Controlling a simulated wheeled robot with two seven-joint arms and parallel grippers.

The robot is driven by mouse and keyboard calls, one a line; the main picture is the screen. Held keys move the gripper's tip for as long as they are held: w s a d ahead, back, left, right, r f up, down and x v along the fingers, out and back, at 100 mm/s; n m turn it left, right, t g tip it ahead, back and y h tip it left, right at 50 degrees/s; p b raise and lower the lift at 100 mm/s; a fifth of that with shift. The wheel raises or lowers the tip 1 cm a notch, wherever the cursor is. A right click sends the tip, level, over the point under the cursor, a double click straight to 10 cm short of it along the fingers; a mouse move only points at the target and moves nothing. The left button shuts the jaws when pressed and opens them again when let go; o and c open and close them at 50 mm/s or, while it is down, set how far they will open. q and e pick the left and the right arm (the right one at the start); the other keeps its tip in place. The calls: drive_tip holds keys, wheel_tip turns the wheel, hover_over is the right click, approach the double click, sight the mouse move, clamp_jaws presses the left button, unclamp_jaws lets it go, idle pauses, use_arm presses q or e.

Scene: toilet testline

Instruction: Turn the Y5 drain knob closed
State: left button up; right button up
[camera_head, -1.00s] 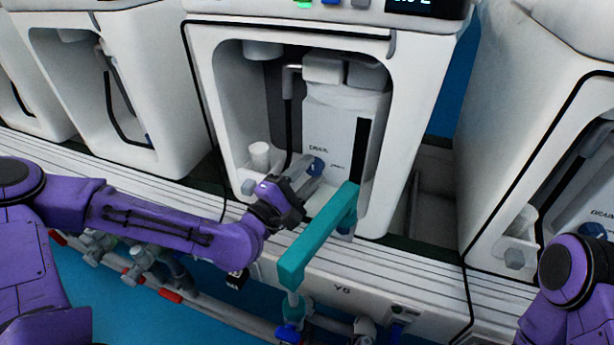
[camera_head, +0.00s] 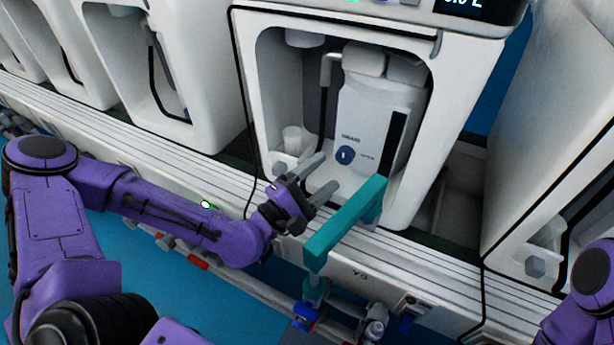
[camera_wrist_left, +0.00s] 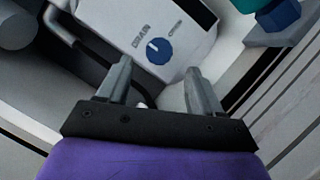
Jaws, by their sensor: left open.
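The round blue drain knob (camera_head: 345,155) sits on the white unit inside the bay above the label reading roughly Y5 (camera_head: 360,275). In the left wrist view the knob (camera_wrist_left: 159,51) shows a white mark pointing up and slightly left, below the word DRAIN. A second small label to its right is hard to read. My left gripper (camera_head: 330,172) is open, with its fingertips in front of and slightly below the knob, apart from it. In the left wrist view the knob lies beyond and between the two fingers. My right gripper is out of view.
A teal handle bar (camera_head: 345,225) slants just right of my left gripper, across the front of the bay. A small white cup (camera_head: 292,138) stands left of the unit. The white bay walls (camera_head: 420,170) enclose the knob. Pipes run below the ledge.

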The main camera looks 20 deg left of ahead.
use_arm(q)
drive_tip(key=p+v, duration=0.3)
drive_tip(key=v, duration=0.2)
drive_tip(key=shift+s+a, duration=0.1)
drive_tip(key=shift+s, duration=0.2)
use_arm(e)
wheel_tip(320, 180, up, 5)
